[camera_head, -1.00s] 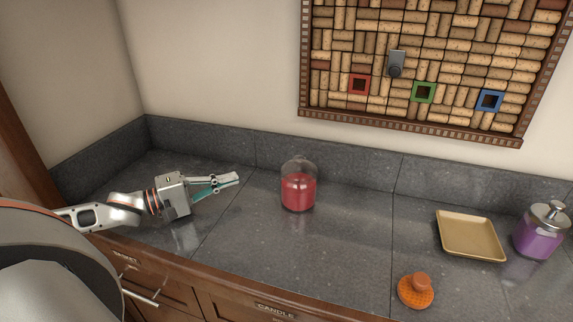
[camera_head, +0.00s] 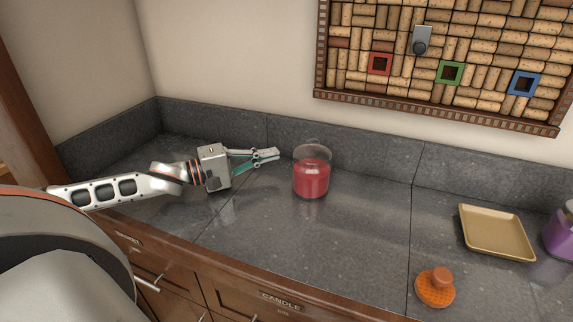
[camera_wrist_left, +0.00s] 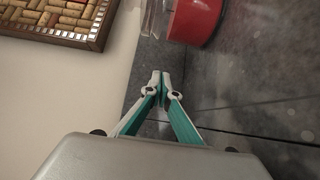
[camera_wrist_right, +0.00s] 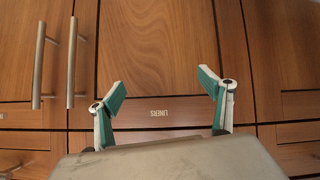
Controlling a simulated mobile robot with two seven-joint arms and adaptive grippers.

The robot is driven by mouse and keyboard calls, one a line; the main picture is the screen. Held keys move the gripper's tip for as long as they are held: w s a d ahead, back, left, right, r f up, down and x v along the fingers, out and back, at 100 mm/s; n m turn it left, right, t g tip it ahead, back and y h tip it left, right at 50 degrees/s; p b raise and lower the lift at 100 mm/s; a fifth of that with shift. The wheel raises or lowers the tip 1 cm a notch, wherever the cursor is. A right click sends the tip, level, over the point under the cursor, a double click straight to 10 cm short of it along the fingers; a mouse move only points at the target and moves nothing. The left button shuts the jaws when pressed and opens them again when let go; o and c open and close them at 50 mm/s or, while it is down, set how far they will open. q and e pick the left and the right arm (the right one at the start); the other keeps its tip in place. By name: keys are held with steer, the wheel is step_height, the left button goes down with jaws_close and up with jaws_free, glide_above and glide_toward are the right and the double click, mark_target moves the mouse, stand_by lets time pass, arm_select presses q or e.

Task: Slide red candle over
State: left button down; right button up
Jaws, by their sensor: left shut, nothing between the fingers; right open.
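The red candle (camera_head: 311,178) stands upright in a clear glass jar on the dark grey counter, in the middle of the head view. In the left wrist view the red candle (camera_wrist_left: 194,20) shows at the top, cut off by the frame edge. My left gripper (camera_head: 277,153) is shut and empty, to the left of the candle, with a small gap between its fingertips and the jar. Its closed fingertips (camera_wrist_left: 160,78) also show in the left wrist view. My right gripper (camera_wrist_right: 162,84) is open and empty in front of wooden cabinet fronts, out of the head view.
An orange brush (camera_head: 436,287) with a knob stands near the counter's front edge. A tan square tray (camera_head: 497,233) and a purple bottle (camera_head: 560,235) are at the right. The counter (camera_head: 350,235) right of the candle is clear. A cork board (camera_head: 440,60) hangs on the wall.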

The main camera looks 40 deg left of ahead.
arm_select(q)
steer(key=shift+b+x, duration=0.4)
steer(key=shift+x, duration=0.4)
steer(key=d, duration=0.3)
steer(key=shift+s, duration=0.3)
steer(key=shift+s+d, duration=0.15)
steer(key=shift+d, duration=0.35)
arm_select(e)
steer(key=shift+w+d+f, duration=0.15)
steer(key=shift+w+f, duration=0.05)
steer(key=shift+w, duration=0.15)
steer(key=shift+s+f, duration=0.1)
